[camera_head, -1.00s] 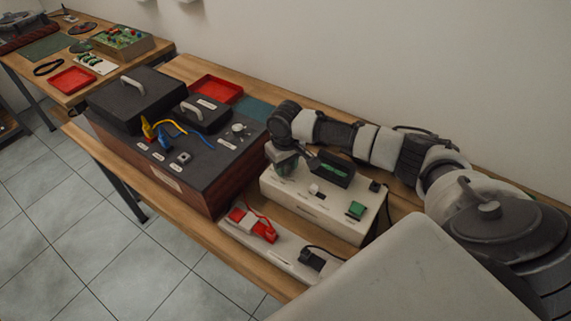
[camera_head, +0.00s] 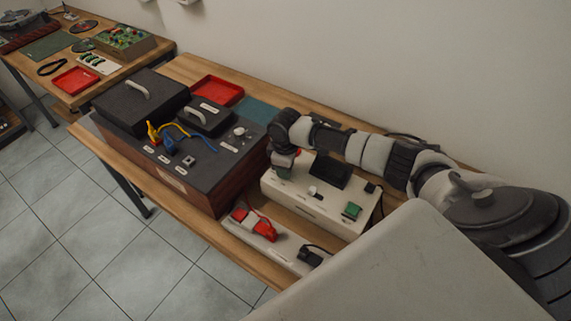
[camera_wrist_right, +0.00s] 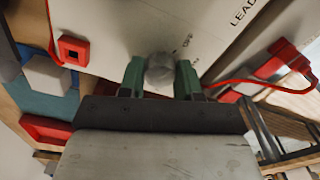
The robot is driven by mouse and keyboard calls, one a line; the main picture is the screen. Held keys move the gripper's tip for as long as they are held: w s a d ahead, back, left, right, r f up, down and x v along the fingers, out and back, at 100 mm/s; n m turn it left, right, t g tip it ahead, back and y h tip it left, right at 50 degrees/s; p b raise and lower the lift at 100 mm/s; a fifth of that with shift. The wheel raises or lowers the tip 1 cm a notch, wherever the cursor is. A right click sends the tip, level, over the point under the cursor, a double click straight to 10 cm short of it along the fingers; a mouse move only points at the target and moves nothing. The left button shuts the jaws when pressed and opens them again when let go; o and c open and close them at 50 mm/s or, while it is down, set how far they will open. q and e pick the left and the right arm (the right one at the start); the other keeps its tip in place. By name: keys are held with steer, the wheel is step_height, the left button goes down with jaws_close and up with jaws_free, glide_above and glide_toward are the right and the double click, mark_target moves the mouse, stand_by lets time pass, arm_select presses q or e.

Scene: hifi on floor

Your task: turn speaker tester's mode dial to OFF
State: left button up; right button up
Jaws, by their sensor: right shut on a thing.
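The speaker tester appears to be the white box (camera_head: 310,208) on the bench in the head view, with a dark screen (camera_head: 331,172) and a green switch (camera_head: 352,210) on top. Its white panel (camera_wrist_right: 120,30) fills the top of the right wrist view. A round grey dial (camera_wrist_right: 160,68) sits there, with small lettering that seems to read OFF close by. My right gripper (camera_wrist_right: 160,76) is shut on this dial, one green finger on each side. In the head view my right gripper (camera_head: 284,166) is at the box's left end, hiding the dial. My left gripper is not in view.
A wooden-sided dark-topped unit (camera_head: 225,185) with plugged leads stands close left of my gripper. A power strip (camera_head: 288,258) with a red plug lies in front. A red tray (camera_head: 217,90) lies behind. The wall is behind the bench.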

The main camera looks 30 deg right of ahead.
steer(key=shift+n, duration=0.6)
steer(key=o, duration=0.9)
step_height(320, 180, up, 11)
steer(key=shift+f+b, duration=0.1)
steer(key=shift+b, duration=0.3)
